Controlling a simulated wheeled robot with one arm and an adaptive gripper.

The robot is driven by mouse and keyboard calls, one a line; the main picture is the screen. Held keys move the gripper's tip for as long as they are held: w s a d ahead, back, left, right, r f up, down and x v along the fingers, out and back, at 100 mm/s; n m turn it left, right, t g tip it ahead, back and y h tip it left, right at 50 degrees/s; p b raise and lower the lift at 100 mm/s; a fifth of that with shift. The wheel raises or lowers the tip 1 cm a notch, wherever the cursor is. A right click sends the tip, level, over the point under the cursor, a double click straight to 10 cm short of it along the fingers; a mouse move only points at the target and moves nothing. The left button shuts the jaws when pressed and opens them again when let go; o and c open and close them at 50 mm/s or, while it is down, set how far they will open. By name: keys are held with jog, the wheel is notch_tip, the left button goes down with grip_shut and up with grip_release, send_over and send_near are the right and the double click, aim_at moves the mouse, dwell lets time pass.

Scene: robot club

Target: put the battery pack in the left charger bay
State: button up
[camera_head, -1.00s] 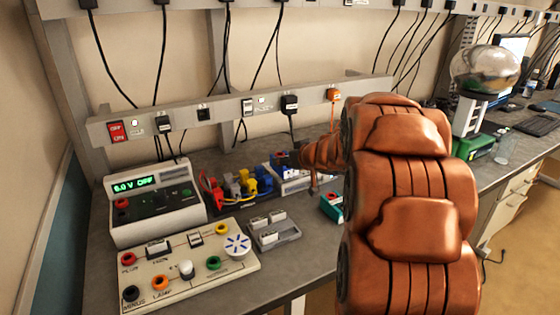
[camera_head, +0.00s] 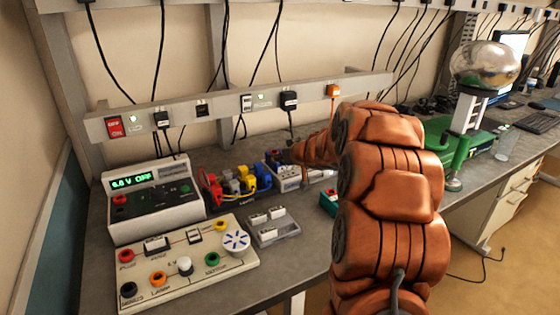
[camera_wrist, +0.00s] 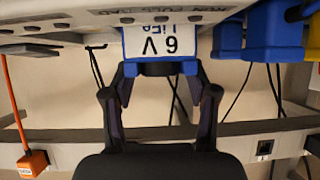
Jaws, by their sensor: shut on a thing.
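The battery pack (camera_wrist: 160,42) is blue with a white label reading 6 V LiFe, upside down in the wrist view. My gripper (camera_wrist: 163,72) is shut on it, one dark finger on each side. In the head view the pack (camera_head: 272,156) shows only as a small dark red and blue patch past my arm. The pale charger (camera_head: 289,184) lies on the bench, partly hidden by my arm; its edge also shows in the wrist view (camera_wrist: 105,19). The pack is at the charger's left end in the head view. I cannot tell whether it sits down in the bay.
Yellow and blue blocks (camera_head: 245,180) stand close left of the charger. A grey tray (camera_head: 287,232), a circuit board (camera_head: 190,275) and a power supply (camera_head: 155,208) are nearer and left. A socket rail (camera_head: 220,107) runs behind. A metal-globe device (camera_head: 485,65) stands right.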

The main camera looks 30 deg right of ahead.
jog(key=shift+f, duration=0.2)
jog(key=o, duration=1.4)
jog(key=shift+r, duration=0.1)
jog(key=shift+r, duration=0.15)
jog(key=shift+p+v, duration=1)
jog(key=shift+v, duration=5)
jog(key=shift+a, duration=0.1)
